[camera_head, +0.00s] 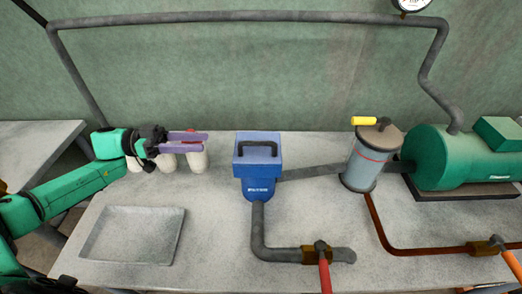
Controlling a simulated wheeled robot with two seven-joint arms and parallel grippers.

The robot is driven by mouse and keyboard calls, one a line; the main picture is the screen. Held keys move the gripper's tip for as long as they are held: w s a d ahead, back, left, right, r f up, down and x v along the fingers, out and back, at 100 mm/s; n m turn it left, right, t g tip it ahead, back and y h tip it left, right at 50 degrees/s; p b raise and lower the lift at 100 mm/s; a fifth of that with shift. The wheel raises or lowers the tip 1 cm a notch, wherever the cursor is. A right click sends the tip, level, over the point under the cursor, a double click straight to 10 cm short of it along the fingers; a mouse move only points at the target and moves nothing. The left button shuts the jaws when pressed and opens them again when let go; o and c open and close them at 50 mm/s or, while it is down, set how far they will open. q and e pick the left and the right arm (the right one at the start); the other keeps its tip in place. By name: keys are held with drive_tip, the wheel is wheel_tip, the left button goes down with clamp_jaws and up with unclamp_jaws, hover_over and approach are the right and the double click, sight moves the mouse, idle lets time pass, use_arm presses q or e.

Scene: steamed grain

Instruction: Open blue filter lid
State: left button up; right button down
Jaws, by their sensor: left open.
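The blue filter (257,185) stands upright on the table, left of the middle of its pipework. Its square blue lid (259,159) with a dark handle (257,145) sits on top and looks shut. My left gripper (204,142) comes in from the left. Its purple fingers point right toward the filter and are apart from the lid by a short gap. The fingers are open, and no object shows held between them. My right gripper is not in view.
Pale bottles (196,158) stand below and behind my left fingers. An empty metal tray (134,233) lies at the front left. A grey cylinder (371,157) with a yellow handle and a green tank (445,158) stand right. A red-handled valve (324,270) sits in front.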

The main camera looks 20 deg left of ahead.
use_arm(q)
drive_tip(key=p, duration=0.2)
approach(251, 142)
drive_tip(key=d, duration=0.2)
drive_tip(key=x, duration=0.5)
drive_tip(key=p+x, duration=0.1)
drive_tip(key=x, duration=0.2)
drive_tip(key=shift+w+a+f, duration=0.1)
drive_tip(key=shift+w+f, duration=0.05)
drive_tip(key=shift+w, duration=0.25)
drive_tip(key=shift+d+f, duration=0.1)
drive_tip(key=shift+d, duration=0.3)
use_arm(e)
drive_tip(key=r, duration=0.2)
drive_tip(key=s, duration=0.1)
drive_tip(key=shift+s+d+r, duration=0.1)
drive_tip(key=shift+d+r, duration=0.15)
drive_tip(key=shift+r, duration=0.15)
use_arm(q)
drive_tip(key=shift+c, duration=0.4)
drive_tip(key=shift+w, duration=0.1)
clamp_jaws()
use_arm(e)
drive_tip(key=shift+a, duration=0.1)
use_arm(q)
drive_tip(key=shift+f, duration=0.1)
